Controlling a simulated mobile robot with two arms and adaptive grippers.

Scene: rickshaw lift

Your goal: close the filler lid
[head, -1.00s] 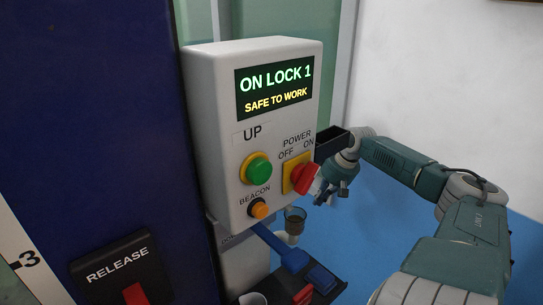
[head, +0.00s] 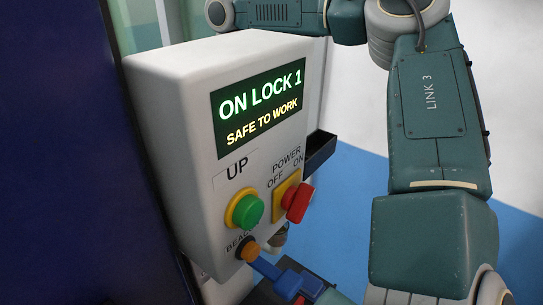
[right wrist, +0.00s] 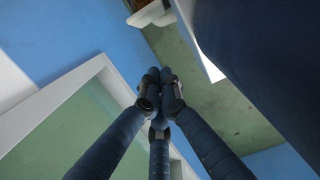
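No filler lid can be made out for certain. My left gripper is in neither current view.
The white control box (head: 170,130) reads "ON LOCK 1, SAFE TO WORK" and has a green button (head: 245,210), a red power knob (head: 297,203) and an orange beacon button (head: 247,250). A blue lever-like part (head: 285,281) lies below. A dark open bin (head: 320,150) sits behind.

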